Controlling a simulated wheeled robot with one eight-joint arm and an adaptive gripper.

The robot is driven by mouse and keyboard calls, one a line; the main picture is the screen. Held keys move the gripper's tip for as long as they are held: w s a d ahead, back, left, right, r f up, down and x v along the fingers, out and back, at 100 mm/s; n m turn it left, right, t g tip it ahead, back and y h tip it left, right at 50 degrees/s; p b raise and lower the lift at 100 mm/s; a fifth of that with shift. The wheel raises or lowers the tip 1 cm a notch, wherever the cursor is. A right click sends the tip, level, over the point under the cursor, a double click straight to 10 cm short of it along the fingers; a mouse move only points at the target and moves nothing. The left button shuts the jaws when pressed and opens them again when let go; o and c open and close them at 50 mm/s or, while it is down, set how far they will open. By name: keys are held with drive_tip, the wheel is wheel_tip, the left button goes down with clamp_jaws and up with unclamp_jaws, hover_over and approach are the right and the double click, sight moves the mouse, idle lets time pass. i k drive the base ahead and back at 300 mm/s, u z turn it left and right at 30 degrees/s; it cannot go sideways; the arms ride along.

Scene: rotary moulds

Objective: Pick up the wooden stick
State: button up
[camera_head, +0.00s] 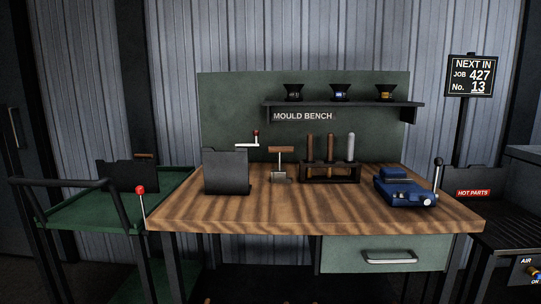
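Two upright brown wooden sticks, a left one (309,148) and a right one (330,147), stand in a black rack (331,179) on the wooden bench (300,214). A pale grey stick (350,147) stands at their right in the same rack. The lower ends of all three are partly hidden by the rack. I cannot tell which brown one is the task's stick. A tool with a wooden crossbar (281,149) stands just left of the rack. My gripper is not in view.
A dark upright box (227,172) stands on the bench's left, a blue vise-like device (405,190) on its right. A shelf (345,105) with several black cups hangs behind. A green cart (95,213) is left, a hot-parts stand (475,193) right. The bench's front middle is clear.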

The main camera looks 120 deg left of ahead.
sight(330, 140)
drive_tip(key=u, duration=4.05)
drive_tip(key=k, duration=1.15)
drive_tip(key=z, duration=0.95)
drive_tip(key=i, duration=1.35)
drive_tip(key=z, duration=0.25)
